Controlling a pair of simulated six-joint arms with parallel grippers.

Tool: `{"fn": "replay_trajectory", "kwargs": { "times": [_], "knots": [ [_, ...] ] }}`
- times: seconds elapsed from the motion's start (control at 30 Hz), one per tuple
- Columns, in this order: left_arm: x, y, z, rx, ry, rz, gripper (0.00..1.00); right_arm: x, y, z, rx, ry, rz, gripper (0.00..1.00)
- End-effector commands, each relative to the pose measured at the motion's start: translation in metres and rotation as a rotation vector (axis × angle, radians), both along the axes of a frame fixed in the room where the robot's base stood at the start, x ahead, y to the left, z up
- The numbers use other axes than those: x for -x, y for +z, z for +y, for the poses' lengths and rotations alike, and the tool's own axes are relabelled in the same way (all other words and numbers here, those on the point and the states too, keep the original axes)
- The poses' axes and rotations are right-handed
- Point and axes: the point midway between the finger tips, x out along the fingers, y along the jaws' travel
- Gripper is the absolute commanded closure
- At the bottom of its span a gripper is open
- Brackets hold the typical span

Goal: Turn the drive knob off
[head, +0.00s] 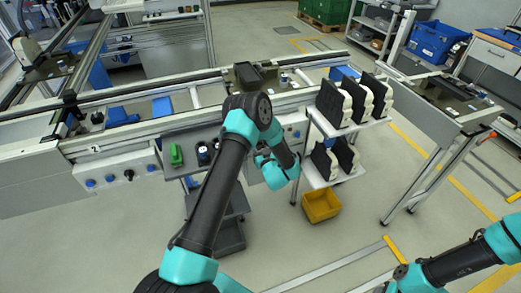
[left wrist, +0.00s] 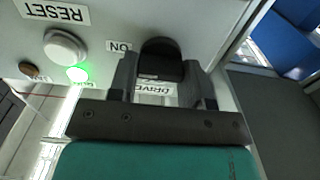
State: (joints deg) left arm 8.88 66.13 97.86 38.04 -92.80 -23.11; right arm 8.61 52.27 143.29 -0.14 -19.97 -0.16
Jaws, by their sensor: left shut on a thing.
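The black drive knob (left wrist: 160,62) is on a pale panel in the left wrist view. An ON label (left wrist: 119,47) is beside it, and a DRIVE label (left wrist: 157,87) is partly hidden behind the fingers. My left gripper (left wrist: 162,84) is shut on the knob, with one dark finger on each side. Its setting is hard to tell. In the head view, my left arm hides the knob and the fingertips. My right gripper is not in view; only part of the right arm shows at the lower right.
Near the knob are a white button (left wrist: 65,47), a lit green lamp (left wrist: 78,74) and a RESET label (left wrist: 56,11). A white rack (head: 321,175) with dark and cream parts stands right of my left arm. A yellow bin (head: 321,206) sits low below it.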

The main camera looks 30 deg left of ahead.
Motion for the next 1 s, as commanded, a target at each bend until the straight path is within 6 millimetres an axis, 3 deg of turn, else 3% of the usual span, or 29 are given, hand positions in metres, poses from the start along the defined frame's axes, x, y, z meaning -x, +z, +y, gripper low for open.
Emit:
{"fn": "replay_trajectory", "kwargs": {
  "times": [0.47,1.0],
  "knots": [
    [0.0008,-0.0004,0.0001,0.102,0.0,-0.121,0.79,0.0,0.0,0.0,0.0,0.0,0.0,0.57],
    [0.0022,-0.0012,0.001,0.408,0.0,-0.489,0.79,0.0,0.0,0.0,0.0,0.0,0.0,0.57]
  ]
}}
